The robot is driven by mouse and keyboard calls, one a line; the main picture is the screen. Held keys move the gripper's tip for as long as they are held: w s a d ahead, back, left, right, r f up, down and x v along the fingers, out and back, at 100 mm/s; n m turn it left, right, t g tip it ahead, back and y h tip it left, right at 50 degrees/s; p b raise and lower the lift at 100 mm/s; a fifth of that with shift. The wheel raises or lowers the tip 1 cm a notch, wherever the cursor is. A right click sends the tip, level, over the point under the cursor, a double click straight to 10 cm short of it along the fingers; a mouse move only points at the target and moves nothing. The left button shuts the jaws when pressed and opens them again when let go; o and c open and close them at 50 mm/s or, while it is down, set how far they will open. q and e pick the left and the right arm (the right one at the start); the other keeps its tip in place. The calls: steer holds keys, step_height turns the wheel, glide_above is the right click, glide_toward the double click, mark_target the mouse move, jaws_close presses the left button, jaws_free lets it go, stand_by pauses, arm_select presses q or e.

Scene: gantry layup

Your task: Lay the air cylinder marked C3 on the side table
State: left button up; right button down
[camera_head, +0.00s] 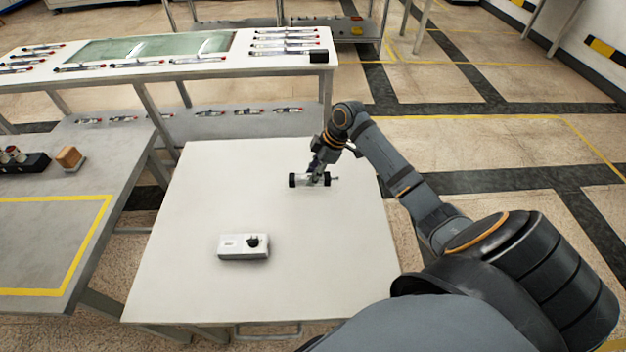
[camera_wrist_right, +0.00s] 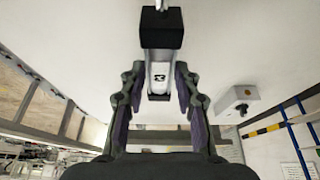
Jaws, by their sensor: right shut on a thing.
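The air cylinder (camera_head: 300,180) has a pale body, black end caps and a thin rod pointing right. It lies level at the far right part of the white side table (camera_head: 190,220). My right gripper (camera_head: 317,176) is shut on its middle from above. In the right wrist view the cylinder (camera_wrist_right: 159,72) sits between the two fingers (camera_wrist_right: 157,95), with a small dark mark on its body that I cannot read surely. I cannot tell whether the cylinder touches the tabletop. My left gripper is not in view.
A white box with a black knob (camera_head: 244,246) stands on the side table, nearer me. A grey table (camera_head: 60,250) with a yellow outline is at left. A long bench (camera_head: 215,70) with several cylinders stands behind.

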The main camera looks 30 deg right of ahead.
step_height(320, 180, down, 3)
steer(key=shift+f, duration=0.1)
steer(key=c, duration=1)
jaws_free()
steer(key=shift+f, duration=0.1)
steer(key=v, duration=1.2)
steer(key=shift+a+r+p, duration=0.1)
steer(key=shift+r+p, duration=0.15)
steer(key=shift+p, duration=0.05)
